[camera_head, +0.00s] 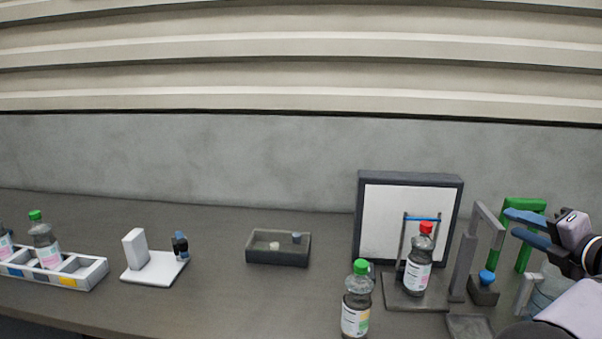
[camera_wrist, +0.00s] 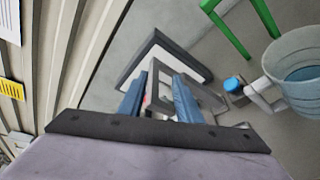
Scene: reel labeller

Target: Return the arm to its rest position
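My gripper (camera_head: 510,221) is at the right of the head view, raised above the table beside the green frame. Its two blue fingers are apart with nothing between them. In the wrist view the open fingers (camera_wrist: 160,77) point toward the dark-framed white panel (camera_wrist: 152,52) and grey stand parts. My arm enters from the right edge of the head view, and most of it is out of view.
A red-capped bottle (camera_head: 419,262) stands before the white panel (camera_head: 390,215). A green-capped bottle (camera_head: 356,305) stands nearer. A green frame (camera_head: 538,207) and a bluish jug (camera_head: 541,300) are close to my arm. A dark tray (camera_head: 279,258) sits mid-table, with free room around it.

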